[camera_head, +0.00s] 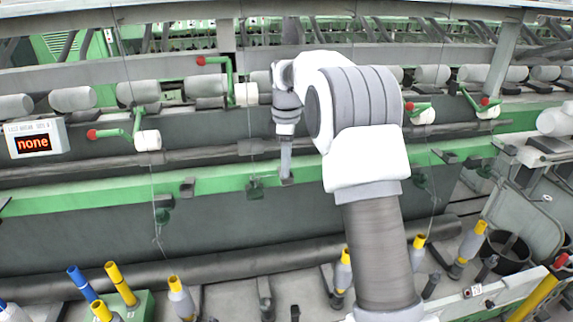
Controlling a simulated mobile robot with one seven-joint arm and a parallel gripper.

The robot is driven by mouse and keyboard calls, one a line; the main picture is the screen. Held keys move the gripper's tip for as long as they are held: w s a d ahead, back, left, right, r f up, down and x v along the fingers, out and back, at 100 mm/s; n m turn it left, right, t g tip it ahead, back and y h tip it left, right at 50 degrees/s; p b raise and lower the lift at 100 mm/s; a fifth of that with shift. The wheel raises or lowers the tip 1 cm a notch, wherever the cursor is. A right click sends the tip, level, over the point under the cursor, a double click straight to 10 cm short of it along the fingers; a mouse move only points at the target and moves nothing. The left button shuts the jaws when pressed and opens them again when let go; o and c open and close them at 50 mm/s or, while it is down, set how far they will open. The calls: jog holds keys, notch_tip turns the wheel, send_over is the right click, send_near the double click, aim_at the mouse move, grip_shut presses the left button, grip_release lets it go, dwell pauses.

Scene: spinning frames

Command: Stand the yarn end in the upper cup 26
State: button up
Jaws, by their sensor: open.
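My gripper (286,178) points down in front of the green rail (215,184), left of my forearm; its jaws are open and look empty, though they are small here. A thin yarn (251,140) hangs left of it, down toward a dark green cup-like part (255,188) on the rail. Another yarn (157,225) hangs at the left past a similar part (163,215), with a loose lower end. No cup number is readable, so I cannot tell which is upper cup 26. My arm hides part of the rail.
Grey rollers (139,92) and red-tipped green levers (216,62) line the machine above the rail. A display (36,139) reads "none". Yellow-topped bobbins (181,297) stand along the bottom. A dark bin (508,252) is at the right.

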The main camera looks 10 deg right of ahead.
notch_tip(320, 180, up, 11)
jog(key=shift+r, duration=0.15)
dwell(0.5)
